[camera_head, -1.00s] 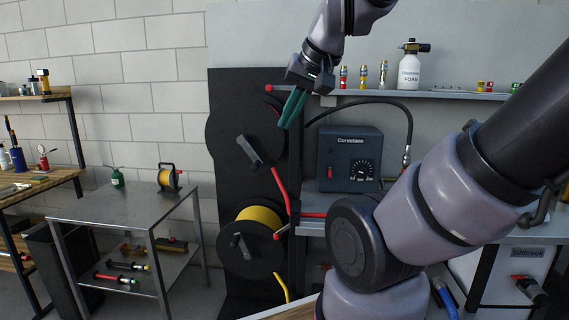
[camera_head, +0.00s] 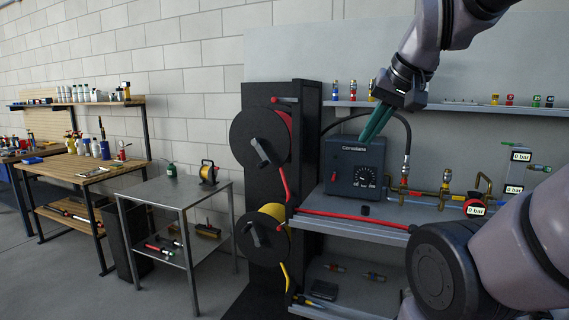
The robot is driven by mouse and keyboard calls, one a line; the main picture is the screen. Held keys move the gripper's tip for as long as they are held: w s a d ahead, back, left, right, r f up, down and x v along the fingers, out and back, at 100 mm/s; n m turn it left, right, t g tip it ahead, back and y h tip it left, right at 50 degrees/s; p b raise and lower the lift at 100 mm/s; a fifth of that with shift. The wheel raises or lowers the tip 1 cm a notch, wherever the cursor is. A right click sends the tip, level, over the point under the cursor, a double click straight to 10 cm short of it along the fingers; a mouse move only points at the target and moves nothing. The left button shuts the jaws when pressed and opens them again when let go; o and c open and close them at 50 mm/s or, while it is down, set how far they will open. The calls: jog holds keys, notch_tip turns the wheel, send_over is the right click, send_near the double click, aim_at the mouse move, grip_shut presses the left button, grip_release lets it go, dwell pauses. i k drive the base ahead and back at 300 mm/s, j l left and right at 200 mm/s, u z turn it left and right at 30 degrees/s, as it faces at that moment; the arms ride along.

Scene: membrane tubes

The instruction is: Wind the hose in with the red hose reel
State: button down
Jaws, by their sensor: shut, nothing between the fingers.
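The red hose reel (camera_head: 262,132) is the upper of two dark round reels on a tall black stand. Red hose shows at its right edge and hangs down. A dark crank handle (camera_head: 262,153) sits on its face. The red hose (camera_head: 352,219) lies along the front of the bench shelf. My gripper (camera_head: 374,124), with green fingers, is shut and empty. It appears in front of the dark Corestane box (camera_head: 354,166), to the right of the reel and apart from its handle.
A yellow hose reel (camera_head: 262,232) is below the red one. Brass valves and gauges (camera_head: 475,207) line the bench at right. An upper shelf (camera_head: 440,106) holds small fittings.

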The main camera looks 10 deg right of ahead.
aim_at(261, 137)
jog(key=i+u, duration=0.2)
jog(key=i, duration=0.75)
